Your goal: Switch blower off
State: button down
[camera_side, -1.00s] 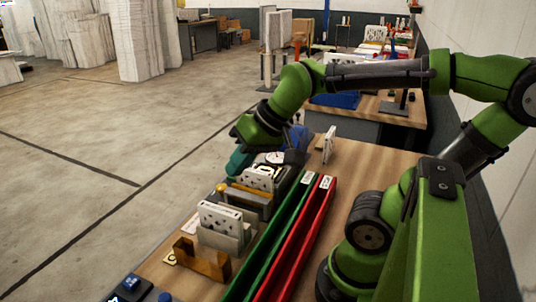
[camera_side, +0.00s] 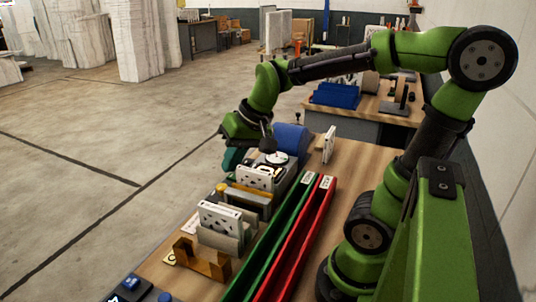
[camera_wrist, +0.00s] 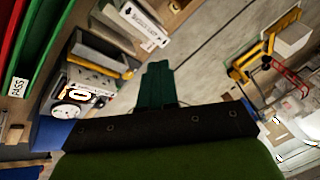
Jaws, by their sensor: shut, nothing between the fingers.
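A blue rounded housing (camera_side: 292,137), probably the blower, stands at the far end of the bench's fixture row. A round white dial (camera_side: 276,158) sits in front of it; the dial also shows in the wrist view (camera_wrist: 66,110). Beside the dial is a small switch-like part (camera_wrist: 78,95) with light marks and a yellow edge; its position is too small to read. My gripper (camera_side: 232,158) is left of the dial, at the bench's outer edge. Its teal fingers (camera_wrist: 155,80) are together and empty, apart from the switch-like part in the wrist view.
White perforated filters (camera_side: 220,217) stand in holders along the bench. A green channel (camera_side: 275,235) and a red channel (camera_side: 300,235) run alongside. A white panel (camera_side: 329,145) stands upright behind. Open floor (camera_side: 90,200) lies left of the bench.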

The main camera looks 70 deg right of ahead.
jog(key=w+d+f+m+g, duration=0.2)
jog(key=w+d+m, duration=0.2)
jog(key=w+d, duration=0.5)
jog(key=m+g+h, duration=0.1)
jog(key=m+g, duration=0.2)
jog(key=m, duration=0.4)
send_over(231, 175)
notch_tip(231, 175, down, 4)
jog(key=shift+s+r, duration=0.1)
notch_tip(231, 175, down, 14)
jog(key=shift+f, duration=0.1)
